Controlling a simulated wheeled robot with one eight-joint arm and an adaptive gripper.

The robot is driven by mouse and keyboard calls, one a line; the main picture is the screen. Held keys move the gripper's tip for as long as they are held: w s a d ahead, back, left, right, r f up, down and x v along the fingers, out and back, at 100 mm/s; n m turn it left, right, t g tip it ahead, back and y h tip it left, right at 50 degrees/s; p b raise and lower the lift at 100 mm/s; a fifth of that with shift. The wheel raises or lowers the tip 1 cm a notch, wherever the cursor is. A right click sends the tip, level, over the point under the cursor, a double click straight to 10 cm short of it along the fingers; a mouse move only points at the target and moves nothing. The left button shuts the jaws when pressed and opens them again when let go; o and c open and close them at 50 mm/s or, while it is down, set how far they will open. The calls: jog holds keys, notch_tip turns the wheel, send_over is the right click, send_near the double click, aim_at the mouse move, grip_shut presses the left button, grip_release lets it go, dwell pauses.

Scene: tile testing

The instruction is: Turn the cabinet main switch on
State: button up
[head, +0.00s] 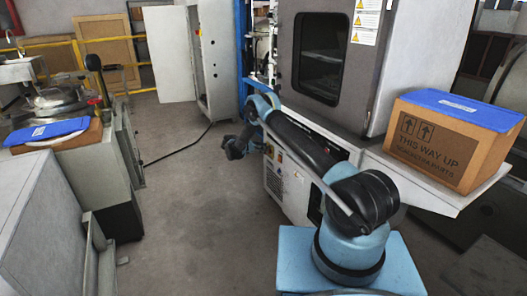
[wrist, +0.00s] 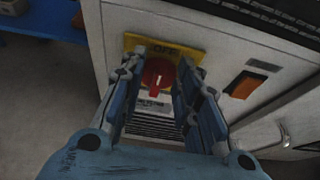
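The main switch (wrist: 157,72) is a red round knob on a yellow plate (wrist: 193,56) on the pale cabinet front. A light mark on the knob points roughly up and down in the wrist view. Dark lettering that looks like OFF is above the knob. My gripper (wrist: 162,62) is open, with one finger to each side of the knob. I cannot tell whether the fingers touch it. In the head view my gripper (head: 240,146) is in front of the lower part of the grey cabinet (head: 290,190), and the knob cannot be made out there.
An orange rocker button (wrist: 245,85) is right of the switch, and a silver handle (wrist: 284,135) is farther right. A carton (head: 440,140) with a blue top stands on a ledge. A white cabinet (head: 215,60) with an open door is behind.

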grip_shut()
jog(key=shift+s+d+f+m+t+y, duration=0.35)
jog(key=shift+m+t, duration=0.75)
jog(key=shift+m, duration=0.7)
jog(key=shift+s+d+f+m+t+y, duration=0.25)
jog(key=shift+s+f+m+t, duration=0.2)
jog(key=shift+m+t, duration=1)
jog(key=shift+s+d+f+m+t+y, duration=0.35)
jog(key=shift+m+t, duration=0.4)
jog(key=shift+m, duration=1.4)
jog(key=shift+o, duration=0.6)
grip_release()
